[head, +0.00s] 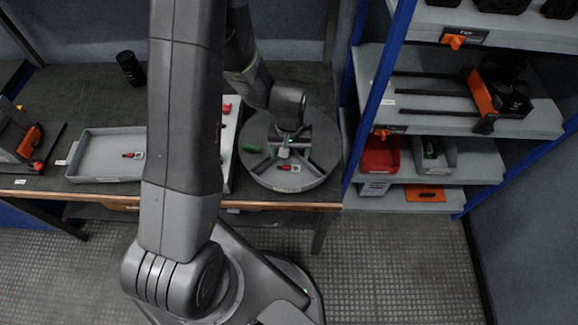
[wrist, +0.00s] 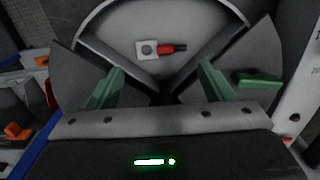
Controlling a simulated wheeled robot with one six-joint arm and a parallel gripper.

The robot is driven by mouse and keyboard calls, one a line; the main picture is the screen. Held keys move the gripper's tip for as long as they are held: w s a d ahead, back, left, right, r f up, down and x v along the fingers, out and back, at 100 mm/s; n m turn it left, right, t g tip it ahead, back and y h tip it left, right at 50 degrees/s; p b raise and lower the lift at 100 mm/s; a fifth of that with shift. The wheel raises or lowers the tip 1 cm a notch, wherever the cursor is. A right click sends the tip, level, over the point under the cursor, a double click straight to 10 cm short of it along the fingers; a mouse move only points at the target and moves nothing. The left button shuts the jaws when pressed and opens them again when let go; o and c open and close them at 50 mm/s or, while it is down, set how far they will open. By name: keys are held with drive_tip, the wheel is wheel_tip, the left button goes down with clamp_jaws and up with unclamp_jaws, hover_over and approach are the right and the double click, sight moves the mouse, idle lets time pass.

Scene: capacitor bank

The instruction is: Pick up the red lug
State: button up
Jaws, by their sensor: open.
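A red lug (head: 290,168) with a pale metal tab lies in a compartment of the round grey divided tray (head: 325,140) on the bench. In the wrist view the red lug (wrist: 172,48) lies flat in the compartment, its tab to the left and red sleeve to the right. My gripper (head: 288,153) is over the tray. In the wrist view my gripper (wrist: 161,66) shows two green fingers spread apart, nothing between them, with the lug beyond the fingertips near the middle. How high the fingers are above the lug is hard to tell.
A green piece (wrist: 257,79) lies on the round tray right of my fingers. A grey rectangular tray (head: 90,160) on the bench holds another small red lug (head: 132,155). A blue-framed shelf (head: 375,90) with bins stands close to the right.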

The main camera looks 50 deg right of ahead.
sight(289, 168)
drive_tip(key=shift+s+a+f+p, duration=0.1)
drive_tip(key=shift+a+f+p, duration=0.1)
drive_tip(key=shift+f, duration=0.5)
drive_tip(key=shift+s+a+f+p, duration=0.1)
drive_tip(key=shift+f+p, duration=0.1)
drive_tip(key=shift+f, duration=0.5)
drive_tip(key=shift+a+f+p, duration=0.15)
drive_tip(key=shift+f+p, duration=0.05)
drive_tip(key=shift+f, duration=1.1)
drive_tip(key=c, duration=0.7)
drive_tip(key=shift+c, duration=0.2)
drive_tip(key=shift+r, duration=0.15)
